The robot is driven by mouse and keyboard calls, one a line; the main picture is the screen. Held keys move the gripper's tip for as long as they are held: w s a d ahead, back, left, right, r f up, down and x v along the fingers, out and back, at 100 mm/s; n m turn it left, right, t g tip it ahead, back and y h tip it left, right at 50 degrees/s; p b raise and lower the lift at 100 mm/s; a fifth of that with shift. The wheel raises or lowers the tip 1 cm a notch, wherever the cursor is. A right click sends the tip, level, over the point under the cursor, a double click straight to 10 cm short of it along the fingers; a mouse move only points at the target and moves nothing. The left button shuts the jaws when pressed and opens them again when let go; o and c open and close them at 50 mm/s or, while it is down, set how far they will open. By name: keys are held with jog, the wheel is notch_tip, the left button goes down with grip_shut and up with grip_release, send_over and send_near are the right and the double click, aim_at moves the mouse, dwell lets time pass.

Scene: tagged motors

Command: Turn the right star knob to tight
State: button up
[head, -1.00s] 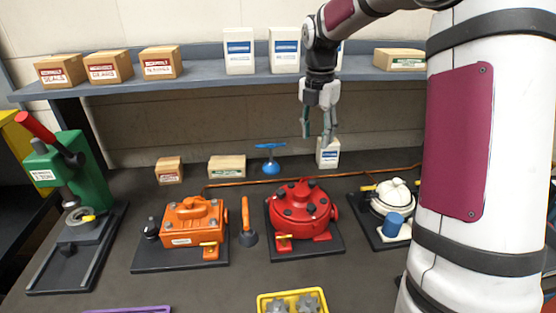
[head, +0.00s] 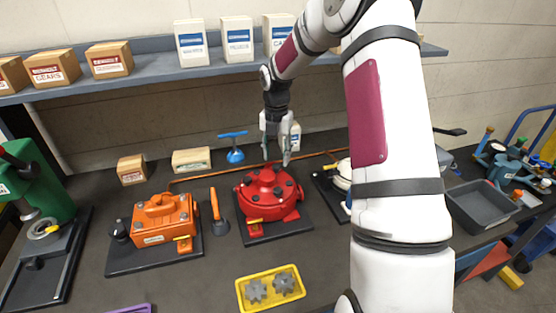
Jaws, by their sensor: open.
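A red round motor (head: 268,197) sits on a black base plate in the middle of the bench. Several small dark knobs show on its top, too small to tell whether any is a star knob or how it is turned. A yellow tray (head: 243,303) at the front holds two grey star-shaped or gear-shaped pieces, a left one (head: 256,291) and a right one (head: 284,282). My gripper (head: 276,161) is open and empty, pointing down. In the picture its fingertips are just above the back of the red motor; I see no contact.
An orange motor (head: 164,219) and an orange-handled tool (head: 216,210) stand left of the red motor. A white pot-like unit (head: 342,176) is partly hidden behind my arm. A blue-handled stand (head: 234,150) and boxes are behind.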

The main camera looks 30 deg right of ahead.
aim_at(276, 168)
jog(key=shift+f, duration=1.4)
jog(key=shift+c, duration=0.3)
grip_shut()
